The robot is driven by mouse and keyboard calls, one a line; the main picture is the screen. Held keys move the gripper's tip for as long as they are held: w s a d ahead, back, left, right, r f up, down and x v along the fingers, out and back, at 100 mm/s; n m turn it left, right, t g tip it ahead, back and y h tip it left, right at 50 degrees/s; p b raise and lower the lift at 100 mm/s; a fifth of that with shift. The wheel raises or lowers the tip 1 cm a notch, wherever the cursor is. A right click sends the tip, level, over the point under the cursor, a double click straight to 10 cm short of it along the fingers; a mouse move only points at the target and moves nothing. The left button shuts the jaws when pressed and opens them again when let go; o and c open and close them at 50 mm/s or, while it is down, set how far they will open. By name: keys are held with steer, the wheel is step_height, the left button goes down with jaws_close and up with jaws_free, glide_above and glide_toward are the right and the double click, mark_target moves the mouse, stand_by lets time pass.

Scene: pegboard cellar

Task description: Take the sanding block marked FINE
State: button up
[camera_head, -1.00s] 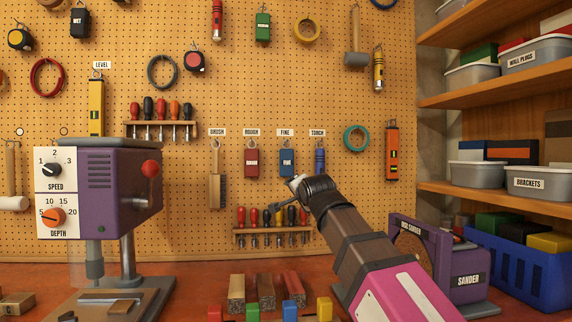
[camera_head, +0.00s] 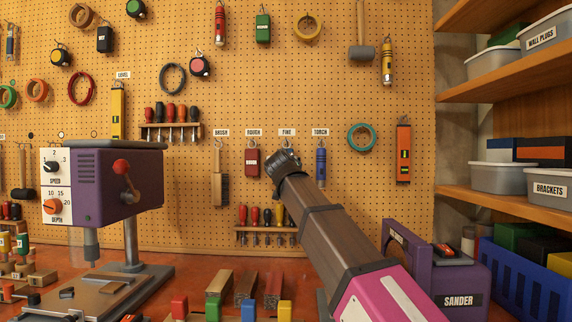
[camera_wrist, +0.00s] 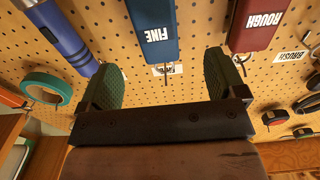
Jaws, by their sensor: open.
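The blue sanding block marked FINE (camera_wrist: 152,28) hangs on the pegboard, its white lettering upside down in the wrist view. My gripper (camera_wrist: 164,78) is open, with green-padded fingers spread either side of the block's line. The block appears ahead of the fingers, and I see no contact. In the head view my gripper (camera_head: 282,160) is in front of the FINE hook and hides the block; only the FINE label (camera_head: 287,132) shows above it.
The red ROUGH block (camera_head: 252,162) hangs just left, and the blue torch (camera_head: 320,166) just right. A brush (camera_head: 219,185) hangs further left. A screwdriver rack (camera_head: 262,228) is below. The purple drill press (camera_head: 105,185) and the sander (camera_head: 455,285) stand on the bench.

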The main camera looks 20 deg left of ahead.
steer(key=x, duration=0.9)
steer(key=shift+w+d+r, duration=0.1)
steer(key=shift+w+d, duration=0.05)
steer(key=shift+d, duration=0.05)
steer(key=c, duration=1.1)
